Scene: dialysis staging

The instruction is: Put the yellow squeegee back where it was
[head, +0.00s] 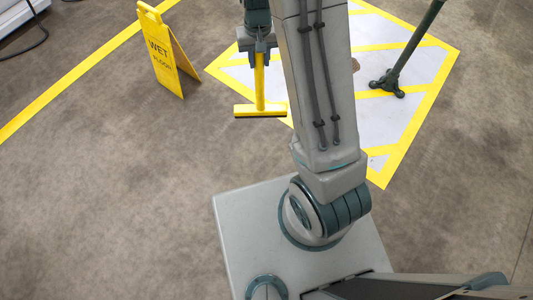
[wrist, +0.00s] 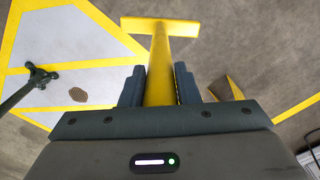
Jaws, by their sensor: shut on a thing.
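The yellow squeegee (head: 260,88) hangs head down below my gripper (head: 259,57), with its handle upright. Its wide crossbar with a dark lower edge is at the bottom, over or on the floor near the left edge of the marked area; I cannot tell whether it touches. In the wrist view, the squeegee (wrist: 160,62) runs between the two dark fingers of my gripper (wrist: 160,88), which are shut on its handle. Its crossbar shows at the top of that view. The upper end of the handle is hidden by the gripper.
A yellow wet-floor sign (head: 166,54) stands left of the squeegee. A yellow-bordered, hatched floor area (head: 372,125) lies to the right. A dark green pole on a footed base (head: 388,84) stands in it, near a small brown patch (wrist: 78,94). Open floor lies at left.

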